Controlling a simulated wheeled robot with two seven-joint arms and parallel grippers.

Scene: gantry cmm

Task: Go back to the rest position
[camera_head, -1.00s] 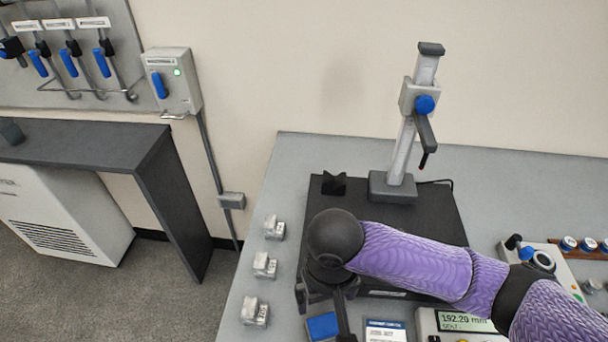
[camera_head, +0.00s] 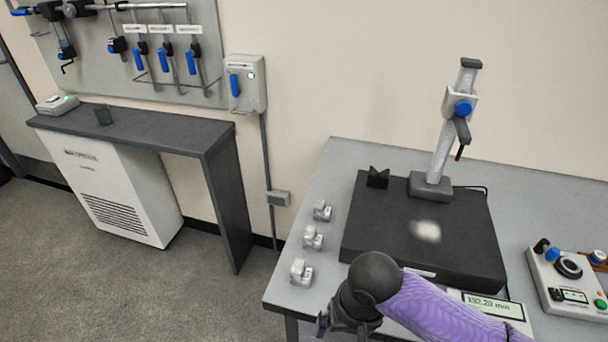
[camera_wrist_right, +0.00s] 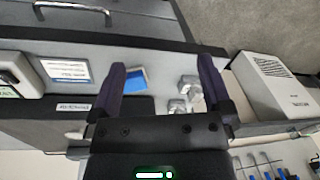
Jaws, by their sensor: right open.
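My right arm reaches in from the lower right in the head view, with its purple sleeve over the table's front. My right gripper (camera_head: 345,325) is at the lower edge of the head view, in front of the table's front left corner. In the right wrist view my right gripper (camera_wrist_right: 162,85) shows two dark fingers spread wide apart, with nothing held between them. A blue pad (camera_wrist_right: 136,78) and small metal blocks (camera_wrist_right: 184,92) lie beyond the fingers. My left gripper is not in view.
A grey table (camera_head: 520,220) bears a dark granite plate (camera_head: 385,225) with a gauge stand (camera_head: 440,150). Several metal blocks (camera_head: 312,238) line its left side. A control box (camera_head: 572,285) stands right. A dark bench (camera_head: 150,130) and white cabinet (camera_head: 110,190) stand left, with open carpet between.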

